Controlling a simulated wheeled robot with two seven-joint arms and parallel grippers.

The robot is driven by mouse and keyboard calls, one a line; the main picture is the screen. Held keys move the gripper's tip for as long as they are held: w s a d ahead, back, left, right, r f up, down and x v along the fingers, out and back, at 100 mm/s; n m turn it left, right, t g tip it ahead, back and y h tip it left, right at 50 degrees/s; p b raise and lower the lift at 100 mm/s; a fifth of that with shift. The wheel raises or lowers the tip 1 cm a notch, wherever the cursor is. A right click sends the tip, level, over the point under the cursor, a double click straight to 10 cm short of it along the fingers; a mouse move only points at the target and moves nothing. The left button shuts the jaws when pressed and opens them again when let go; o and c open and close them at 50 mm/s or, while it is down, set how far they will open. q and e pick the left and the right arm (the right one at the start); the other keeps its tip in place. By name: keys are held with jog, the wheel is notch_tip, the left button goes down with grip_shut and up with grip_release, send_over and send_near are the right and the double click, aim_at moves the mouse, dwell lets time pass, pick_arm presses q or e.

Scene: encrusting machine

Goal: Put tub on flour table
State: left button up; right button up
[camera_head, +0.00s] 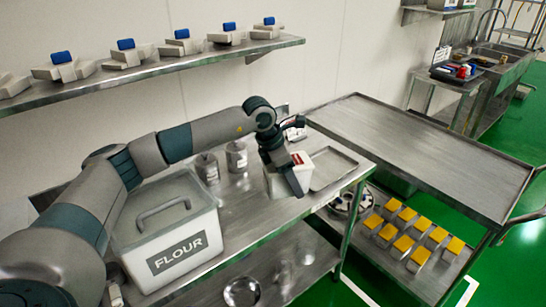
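My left arm reaches in from the left, and its dark gripper (290,178) points down at a small white tub (276,185) with a red label. One dark finger lies across the tub's near side and hides part of it. I cannot tell whether the fingers press on the tub. The tub is at the right part of the metal flour table (236,212); whether its base touches the top is unclear. A large lidded white bin marked FLOUR (165,225) stands on the table's left part. My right gripper is not in view.
A shallow metal tray (332,168) lies right of the tub. Two metal canisters (237,156) stand behind, left of the tub. A wall shelf (150,68) holds several scales. An empty-topped metal cart (425,150) stands to the right, with yellow-topped items (420,238) below.

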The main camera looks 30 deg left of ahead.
pick_arm(q)
jog(key=shift+w+r, duration=0.1)
jog(key=shift+w, duration=0.1)
jog(key=shift+s, duration=0.1)
jog(key=shift+a, duration=0.15)
jog(key=shift+a, duration=0.2)
jog(key=a+f+p, duration=0.1)
jog(key=a+f, duration=0.1)
jog(key=a, duration=0.1)
jog(key=a+f+p, duration=0.2)
jog(key=a, duration=0.2)
jog(key=w+a+f+p, duration=0.1)
jog(key=a+f+p, duration=0.1)
jog(key=a+f, duration=0.1)
jog(key=shift+a, duration=0.5)
